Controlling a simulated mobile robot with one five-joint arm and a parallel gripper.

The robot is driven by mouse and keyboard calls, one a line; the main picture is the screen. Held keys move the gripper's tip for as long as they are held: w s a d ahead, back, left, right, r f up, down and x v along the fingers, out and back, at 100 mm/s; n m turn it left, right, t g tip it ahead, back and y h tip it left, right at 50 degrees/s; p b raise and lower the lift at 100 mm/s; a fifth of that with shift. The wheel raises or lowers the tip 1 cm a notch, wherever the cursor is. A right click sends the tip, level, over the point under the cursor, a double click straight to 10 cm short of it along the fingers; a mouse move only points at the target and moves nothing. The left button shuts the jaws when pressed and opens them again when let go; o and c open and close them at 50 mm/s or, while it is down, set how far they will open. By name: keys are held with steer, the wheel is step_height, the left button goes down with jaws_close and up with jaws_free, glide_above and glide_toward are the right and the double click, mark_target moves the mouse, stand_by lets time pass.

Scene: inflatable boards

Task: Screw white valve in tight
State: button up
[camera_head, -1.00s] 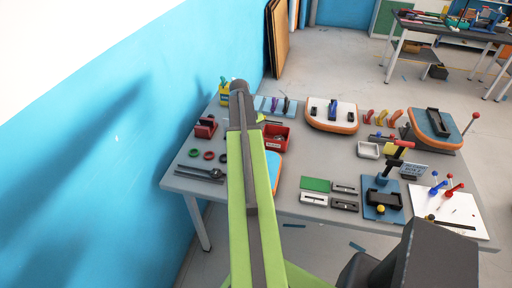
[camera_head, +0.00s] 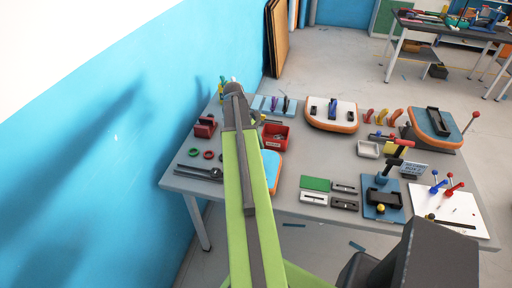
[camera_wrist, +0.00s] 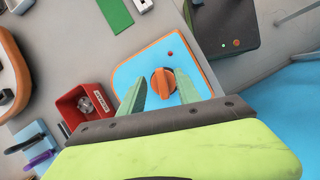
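A blue board with an orange rim (camera_wrist: 131,75) lies under my gripper in the wrist view. It carries an orange valve-like knob (camera_wrist: 164,83) and a small red dot. My gripper (camera_wrist: 159,76) is open, its two green fingers apart on either side of the knob in the picture. I cannot tell its height above the board. A red bin (camera_wrist: 68,102) beside the board holds a small pale grey round piece (camera_wrist: 86,104); I cannot tell whether this is the white valve. In the head view my arm partly hides the board (camera_head: 272,165), and my gripper is not clear.
The grey table (camera_head: 320,160) holds another orange-rimmed board (camera_head: 343,119), a blue clamp stand (camera_head: 383,207), a white board (camera_head: 440,215), and a red block (camera_head: 205,126). The blue wall (camera_head: 130,150) is close on the left. Bare tabletop shows around the middle.

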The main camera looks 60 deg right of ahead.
steer(key=shift+f+b, duration=2.2)
steer(key=shift+f, duration=0.2)
jaws_close()
steer(key=shift+d+m+y, duration=0.1)
steer(key=shift+m+y, duration=0.4)
steer(key=shift+m, duration=1.2)
